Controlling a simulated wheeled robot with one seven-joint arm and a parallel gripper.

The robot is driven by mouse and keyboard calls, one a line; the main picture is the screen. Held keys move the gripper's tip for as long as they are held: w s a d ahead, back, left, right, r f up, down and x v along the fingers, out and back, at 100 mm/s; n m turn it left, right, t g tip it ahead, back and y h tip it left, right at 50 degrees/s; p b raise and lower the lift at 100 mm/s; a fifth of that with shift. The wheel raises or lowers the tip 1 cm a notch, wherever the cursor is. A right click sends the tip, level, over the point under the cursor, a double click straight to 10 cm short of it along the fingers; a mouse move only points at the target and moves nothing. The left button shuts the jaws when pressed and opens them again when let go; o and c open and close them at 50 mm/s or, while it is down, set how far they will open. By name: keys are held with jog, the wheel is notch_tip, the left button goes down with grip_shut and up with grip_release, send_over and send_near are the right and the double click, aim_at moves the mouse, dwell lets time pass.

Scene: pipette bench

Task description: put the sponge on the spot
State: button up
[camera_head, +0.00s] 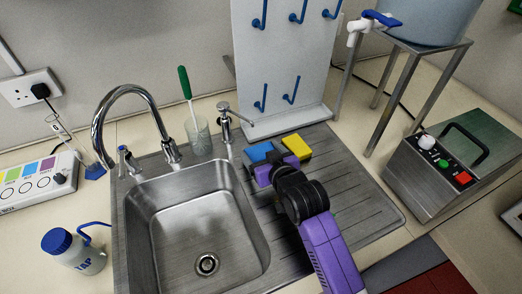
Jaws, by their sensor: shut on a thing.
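A yellow sponge-like block (297,146) and a blue block (258,151) are side by side just beyond my gripper, over the back of the ribbed steel drainboard (352,182). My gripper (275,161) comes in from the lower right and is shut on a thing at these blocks. I take it to be the sponge, but my wrist hides the grip, so I cannot tell which block the jaws hold or whether it touches the drainboard. I cannot make out a marked spot; it may be hidden under the blocks or my arm.
The sink basin (190,225) and curved tap (130,92) are to the left. A glass with a green-handled brush (187,85) stands behind. A white peg board (285,50) rises at the back. A metal control box (445,160) stands right, a labelled bottle (75,250) left.

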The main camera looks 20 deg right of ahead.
jog(key=shift+w+f, duration=0.1)
jog(key=shift+w, duration=0.05)
jog(key=shift+f, duration=0.15)
jog(key=o, duration=1.3)
jog(key=shift+r, duration=0.25)
jog(key=b+v, duration=0.1)
jog(key=v, duration=1.1)
jog(key=shift+f, duration=0.1)
